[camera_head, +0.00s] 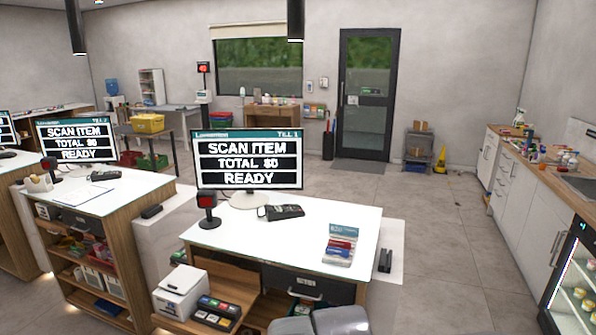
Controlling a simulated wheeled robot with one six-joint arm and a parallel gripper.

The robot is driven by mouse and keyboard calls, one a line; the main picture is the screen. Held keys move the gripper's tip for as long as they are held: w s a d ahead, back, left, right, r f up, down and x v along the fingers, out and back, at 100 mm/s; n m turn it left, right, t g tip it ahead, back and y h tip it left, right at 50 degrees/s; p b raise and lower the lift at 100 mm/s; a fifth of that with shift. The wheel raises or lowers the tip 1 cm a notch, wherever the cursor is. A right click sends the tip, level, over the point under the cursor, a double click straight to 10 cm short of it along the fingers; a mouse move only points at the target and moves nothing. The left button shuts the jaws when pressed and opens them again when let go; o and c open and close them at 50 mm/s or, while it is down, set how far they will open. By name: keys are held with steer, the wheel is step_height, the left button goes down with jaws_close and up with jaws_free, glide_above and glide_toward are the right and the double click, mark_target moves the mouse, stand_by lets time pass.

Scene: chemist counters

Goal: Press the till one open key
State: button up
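The till 1 counter (345,222) has a white top and stands in the middle foreground. Its monitor (247,158) reads "TILL 1", "SCAN ITEM", "TOTAL $0" and "READY". A dark keypad (215,314) with several coloured keys sits on the lower shelf, right of a white printer-like box (181,291). The key labels are too small to read. A dark drawer (308,284) with a handle and small label is under the counter top and looks shut. Grey rounded parts of my arm show at the bottom edge, but my gripper's fingers are not visible.
On the counter are a black scanner on a stand (208,209), a card terminal (281,212) and a small display of coloured packs (340,246). The till 2 counter (112,191) stands left. Open floor (450,260) lies right, before white cabinets (514,186).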

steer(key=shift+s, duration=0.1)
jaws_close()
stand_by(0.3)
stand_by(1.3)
